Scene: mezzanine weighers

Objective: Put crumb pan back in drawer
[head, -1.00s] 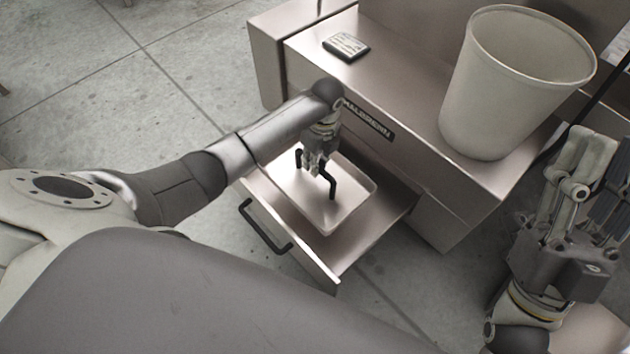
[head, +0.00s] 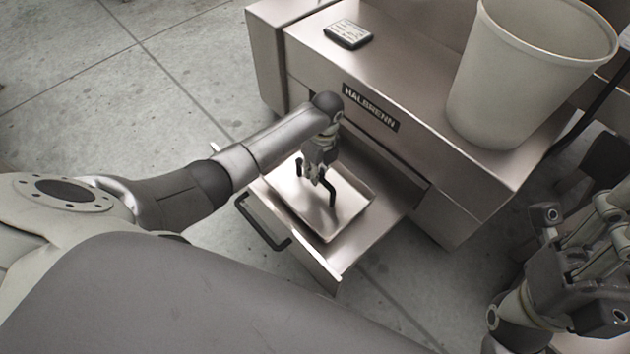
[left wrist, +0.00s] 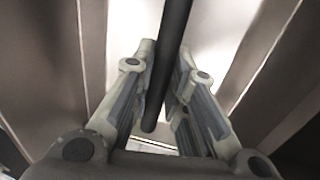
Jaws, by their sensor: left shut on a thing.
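The crumb pan (head: 298,212) is a shallow, shiny metal tray with a dark bar handle (head: 333,188). In the head view it is inside the outline of the pulled-out drawer (head: 383,222); I cannot tell whether it rests on the drawer floor or hangs just above it. My left gripper (head: 318,180) points down over the pan and is shut on the handle. In the left wrist view the dark handle bar (left wrist: 170,60) runs between the fingers. My right gripper (head: 583,225) is at the right edge, away from the pan, and its finger opening is unclear.
The drawer belongs to a metal machine labelled HALBRENN (head: 370,108). A large pale bin (head: 525,85) and a small dark device (head: 348,34) stand on its top. The drawer's black front handle (head: 262,225) sticks out over open concrete floor (head: 130,90).

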